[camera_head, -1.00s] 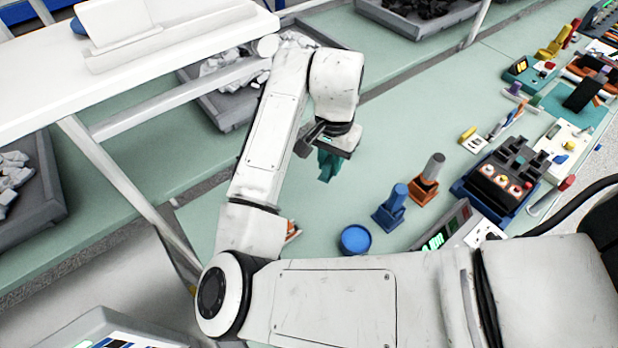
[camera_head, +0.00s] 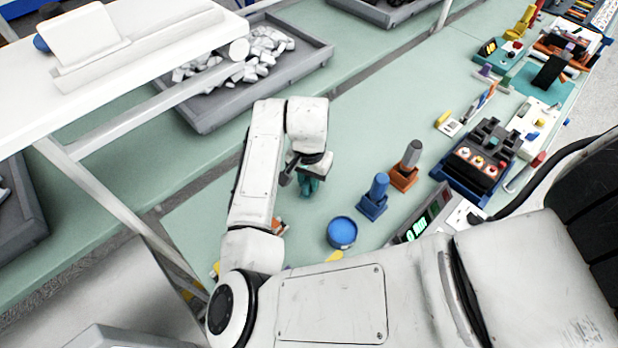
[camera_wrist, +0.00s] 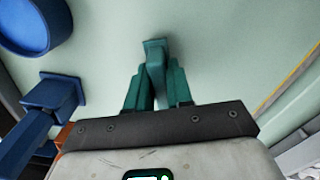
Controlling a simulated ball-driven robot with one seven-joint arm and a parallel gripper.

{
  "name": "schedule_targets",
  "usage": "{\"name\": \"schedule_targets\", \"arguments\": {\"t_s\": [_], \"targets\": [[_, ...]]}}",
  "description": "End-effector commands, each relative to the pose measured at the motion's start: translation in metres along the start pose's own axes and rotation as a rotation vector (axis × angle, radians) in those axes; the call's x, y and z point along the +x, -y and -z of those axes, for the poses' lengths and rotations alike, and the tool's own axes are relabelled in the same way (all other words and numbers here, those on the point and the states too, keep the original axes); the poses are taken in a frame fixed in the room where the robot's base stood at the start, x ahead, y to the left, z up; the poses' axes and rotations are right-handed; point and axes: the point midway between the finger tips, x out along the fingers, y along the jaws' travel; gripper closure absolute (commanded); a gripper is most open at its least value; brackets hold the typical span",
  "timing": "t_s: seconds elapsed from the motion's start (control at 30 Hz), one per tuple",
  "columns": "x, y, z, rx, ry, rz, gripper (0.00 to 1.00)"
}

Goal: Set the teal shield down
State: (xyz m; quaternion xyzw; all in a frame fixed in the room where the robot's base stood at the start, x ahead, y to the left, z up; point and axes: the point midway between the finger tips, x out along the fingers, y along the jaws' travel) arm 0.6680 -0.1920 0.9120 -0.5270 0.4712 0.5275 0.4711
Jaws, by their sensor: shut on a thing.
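The teal shield (camera_head: 309,187) is held below my gripper (camera_head: 305,178) in the head view, over the pale green bench top. In the wrist view the teal shield (camera_wrist: 154,62) sticks out between the two teal fingers of my gripper (camera_wrist: 156,90). My gripper is shut on it. The fingers and the shield are nearly the same colour, so the shield's full outline is hard to tell. Whether its lower end touches the bench cannot be told.
A round blue dish (camera_head: 341,232) and a blue post in a socket (camera_head: 375,195) stand to the right of my gripper. A grey post in an orange socket (camera_head: 406,165) is beyond. A black panel with buttons (camera_head: 480,160) is farther right. Bench beyond my gripper (camera_head: 365,125) is clear.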

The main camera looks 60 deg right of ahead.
Motion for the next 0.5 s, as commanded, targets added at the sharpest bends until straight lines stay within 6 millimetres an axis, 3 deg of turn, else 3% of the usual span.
{"name": "schedule_targets", "arguments": {"t_s": [0.23,0.27,0.5], "targets": [[0.0040,0.0000,0.0001,-0.001,0.000,0.000,1.00],[0.0032,0.0001,0.0000,-0.001,0.000,0.000,0.77],[0.0029,0.0001,0.0000,-0.001,0.000,0.000,0.54]]}}
